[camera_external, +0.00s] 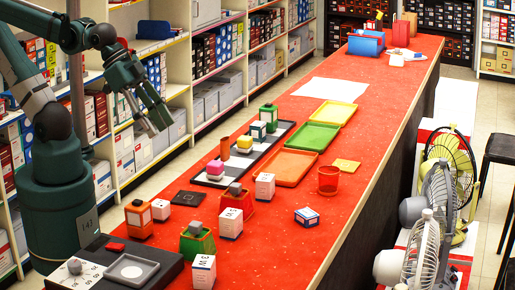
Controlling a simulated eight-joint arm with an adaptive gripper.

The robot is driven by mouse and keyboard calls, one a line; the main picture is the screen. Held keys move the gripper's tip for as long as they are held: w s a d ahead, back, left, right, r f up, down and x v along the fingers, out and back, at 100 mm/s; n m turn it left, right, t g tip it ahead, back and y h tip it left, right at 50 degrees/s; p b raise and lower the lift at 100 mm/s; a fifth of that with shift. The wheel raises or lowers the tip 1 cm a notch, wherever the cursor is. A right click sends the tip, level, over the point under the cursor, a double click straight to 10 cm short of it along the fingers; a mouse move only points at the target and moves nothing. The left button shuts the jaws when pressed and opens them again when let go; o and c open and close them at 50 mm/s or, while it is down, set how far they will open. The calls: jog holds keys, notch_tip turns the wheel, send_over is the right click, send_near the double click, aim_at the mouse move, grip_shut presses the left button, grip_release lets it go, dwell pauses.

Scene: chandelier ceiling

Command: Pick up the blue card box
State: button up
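A small blue and white card box (307,217) lies on the red counter (340,185), toward its right edge. It stands apart from its neighbours, with clear counter around it. A larger plain blue box (365,44) stands at the far end of the counter. My gripper (152,128) hangs at the upper left, in front of the shelves and well away from both boxes. Its fingers look spread apart, with nothing between them.
A red cup (328,180) stands behind the small box. White boxes (230,222) and (203,271), an orange container (138,219) and a green container (197,241) crowd the near left. Trays (290,167) lie mid-counter. Fans (436,230) stand off the right edge.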

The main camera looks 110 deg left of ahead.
jog(key=shift+o, duration=0.6)
jog(key=shift+w+r, duration=0.1)
jog(key=w+a+r+m+g+h+p, duration=0.1)
jog(key=w+m+p, duration=0.1)
jog(key=w, duration=0.8)
jog(key=w+a+r+m+g+p, duration=0.1)
jog(key=w+p, duration=0.2)
jog(key=w, duration=0.8)
jog(key=w+a+f+m+p, duration=0.2)
jog(key=w+f, duration=0.5)
jog(key=w, duration=0.2)
jog(key=w+a+f+m+g+h+p, duration=0.1)
jog(key=w+a+f+m+p, duration=0.1)
jog(key=w+f, duration=0.6)
jog(key=shift+w+g+h, duration=0.3)
jog(key=shift+w, duration=0.7)
jog(key=shift+a, duration=0.1)
